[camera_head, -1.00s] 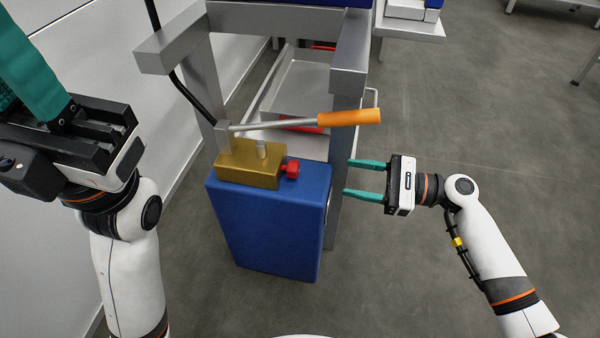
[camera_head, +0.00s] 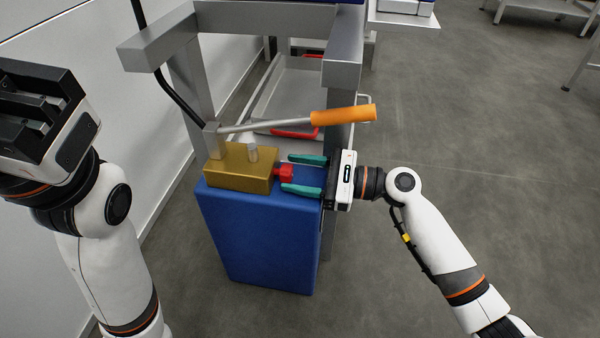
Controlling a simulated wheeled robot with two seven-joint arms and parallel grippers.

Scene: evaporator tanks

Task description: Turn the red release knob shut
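The red release knob (camera_head: 284,173) sticks out from the right side of the brass pump block (camera_head: 238,168), which sits on a blue tank (camera_head: 255,235). My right gripper (camera_head: 286,174) comes in from the right. Its two teal fingers are apart, one behind and one in front of the knob, with the tips about level with it. I see a gap between the fingers, and contact with the knob cannot be made out. My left gripper (camera_head: 45,105) is at the far left, high and away from the pump. Its fingers cannot be made out.
A pump lever with an orange handle (camera_head: 343,115) reaches right above the knob and my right gripper. A grey metal frame (camera_head: 343,62) stands behind the tank, with a tray (camera_head: 290,92) inside it.

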